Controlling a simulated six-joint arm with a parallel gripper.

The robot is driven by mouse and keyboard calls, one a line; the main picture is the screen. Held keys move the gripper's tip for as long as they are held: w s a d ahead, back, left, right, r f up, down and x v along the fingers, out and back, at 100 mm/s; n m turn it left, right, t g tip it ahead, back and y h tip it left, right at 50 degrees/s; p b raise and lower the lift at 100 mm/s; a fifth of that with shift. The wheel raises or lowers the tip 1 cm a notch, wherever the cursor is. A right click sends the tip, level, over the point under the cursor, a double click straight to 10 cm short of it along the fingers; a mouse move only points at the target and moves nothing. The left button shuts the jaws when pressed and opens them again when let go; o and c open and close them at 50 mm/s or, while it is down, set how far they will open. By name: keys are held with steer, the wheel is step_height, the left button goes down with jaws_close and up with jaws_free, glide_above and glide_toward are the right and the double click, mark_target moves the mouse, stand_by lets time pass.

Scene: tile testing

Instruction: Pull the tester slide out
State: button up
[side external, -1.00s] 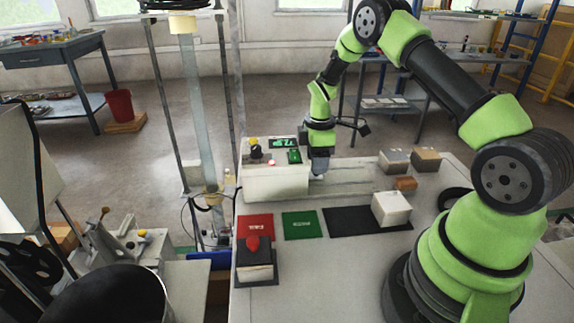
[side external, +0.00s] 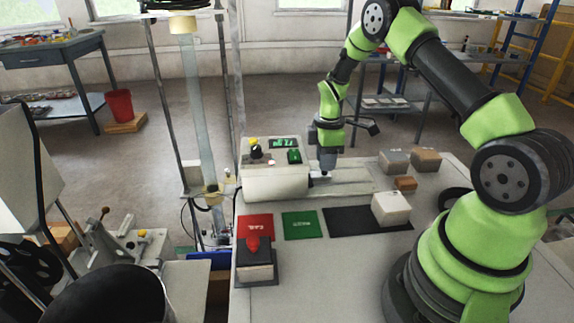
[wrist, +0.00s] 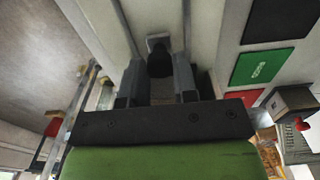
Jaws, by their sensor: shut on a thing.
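My gripper (side external: 327,170) points down just right of the tester, over a pale track. It is shut on the handle of the tester slide (side external: 317,181), a small part of which shows between the tester and the fingers. In the wrist view, the two dark fingers of my gripper (wrist: 157,82) stand either side of the slide's dark handle (wrist: 158,62), which has a grey end. The rest of the slide is hidden.
The track (side external: 350,188) runs clear to the right. Grey and brown blocks (side external: 393,161) stand beyond its end, with a small brown block nearer. In front lie a red pad (side external: 255,227), a green pad (side external: 300,225) and a black mat (side external: 345,222) with a white block (side external: 391,208).

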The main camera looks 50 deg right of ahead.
steer(key=shift+s+d, duration=1.25)
steer(key=shift+d, duration=0.05)
steer(key=shift+s+d, duration=2.1)
steer(key=o, duration=0.8)
steer(key=shift+r, duration=0.1)
steer(key=shift+r, duration=2.95)
